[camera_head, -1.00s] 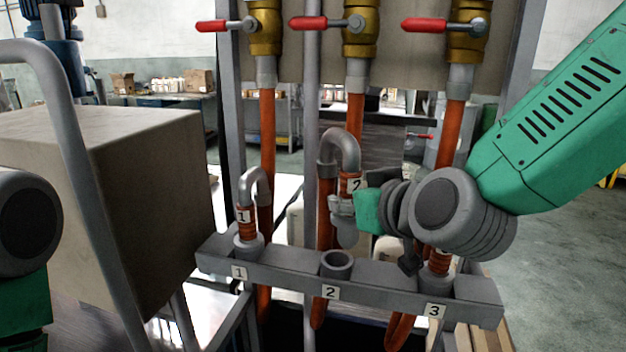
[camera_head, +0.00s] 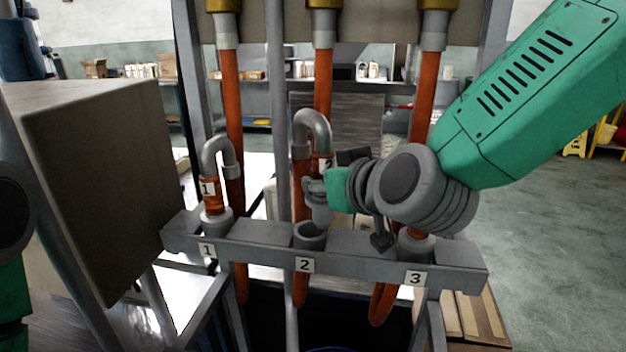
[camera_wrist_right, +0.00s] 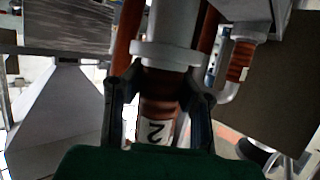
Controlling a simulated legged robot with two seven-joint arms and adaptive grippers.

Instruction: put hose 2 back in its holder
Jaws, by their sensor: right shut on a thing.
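Hose 2 has a grey hooked pipe (camera_head: 312,122) and an orange sleeve marked 2, partly hidden by my gripper in the head view. My right gripper (camera_head: 318,192) is shut on hose 2, and the wrist view shows its fingers (camera_wrist_right: 160,100) on both sides of the sleeve (camera_wrist_right: 157,112). The holder is a grey rail (camera_head: 355,263) with numbered sockets. Socket 2 (camera_head: 309,237) has its round mouth open and stands just below the gripper. The hose's lower tip is hard to make out behind the fingers. My left gripper is out of view.
Hose 1 (camera_head: 212,190) stands upright in socket 1 at the left. Hose 3's socket (camera_head: 416,247) at the right is partly covered by my right arm. Vertical orange pipes (camera_head: 231,100) rise behind the rail. A large box (camera_head: 95,180) stands at the left.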

